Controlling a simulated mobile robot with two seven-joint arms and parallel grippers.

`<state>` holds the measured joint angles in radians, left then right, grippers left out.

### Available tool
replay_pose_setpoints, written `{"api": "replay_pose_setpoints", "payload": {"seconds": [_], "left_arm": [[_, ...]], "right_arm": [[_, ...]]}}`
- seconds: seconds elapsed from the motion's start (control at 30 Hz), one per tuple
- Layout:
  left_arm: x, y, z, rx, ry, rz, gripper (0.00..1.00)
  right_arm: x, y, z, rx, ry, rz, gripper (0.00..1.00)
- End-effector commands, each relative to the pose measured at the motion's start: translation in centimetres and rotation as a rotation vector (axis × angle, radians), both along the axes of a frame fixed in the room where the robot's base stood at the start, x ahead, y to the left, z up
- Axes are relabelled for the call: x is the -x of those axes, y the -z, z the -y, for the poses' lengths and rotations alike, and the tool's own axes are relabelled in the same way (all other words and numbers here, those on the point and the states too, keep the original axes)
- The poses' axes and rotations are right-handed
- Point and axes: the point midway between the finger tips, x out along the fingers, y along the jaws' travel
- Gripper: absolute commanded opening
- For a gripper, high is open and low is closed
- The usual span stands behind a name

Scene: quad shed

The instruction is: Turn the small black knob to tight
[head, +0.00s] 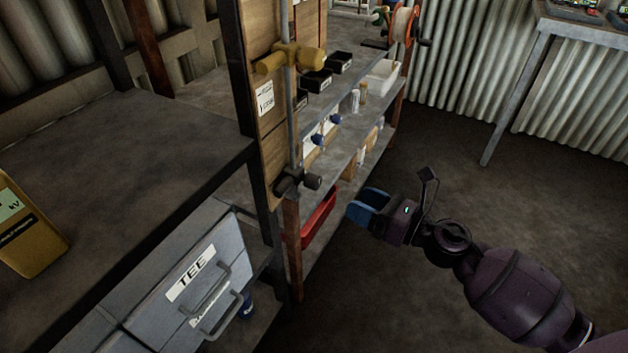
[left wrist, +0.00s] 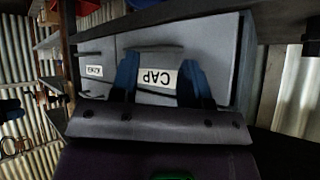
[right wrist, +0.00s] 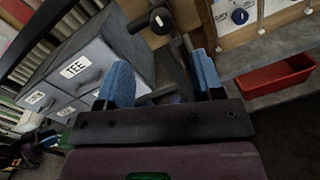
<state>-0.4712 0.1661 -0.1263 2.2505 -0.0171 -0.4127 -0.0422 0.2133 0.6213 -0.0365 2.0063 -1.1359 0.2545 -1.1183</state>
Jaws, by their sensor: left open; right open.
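A round black knob (right wrist: 160,20) also shows in the right wrist view, beyond the fingers near the top. My right gripper (head: 368,205) is open, to the right of and below the knob in the head view, apart from it. Its blue fingers (right wrist: 163,75) have no object gripped between them.
A larger yellow clamp (head: 290,58) sits higher on the rod. Grey drawers, one labelled TEE (head: 190,272), stand under a dark bench (head: 120,150). A red tray (head: 319,217) lies on the lower shelf. Open floor (head: 430,140) lies to the right.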

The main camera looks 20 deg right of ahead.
Motion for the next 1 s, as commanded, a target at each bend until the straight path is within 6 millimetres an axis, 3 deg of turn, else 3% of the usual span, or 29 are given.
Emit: {"api": "replay_pose_setpoints", "payload": {"seconds": [0.03,0.2,1.0], "left_arm": [[0.1,0.5,0.1,-0.001,0.004,-0.008,0.43],[-0.5,0.1,0.2,-0.001,0.009,0.007,0.43],[0.7,0.4,-0.2,0.010,-0.009,-0.024,0.43]], "right_arm": [[-0.5,0.7,-0.2,0.059,-0.021,0.024,0.61],[-1.3,0.2,-0.5,0.152,-0.051,0.082,0.61],[-9.3,0.0,-6.4,0.148,-0.048,0.083,0.61]]}}
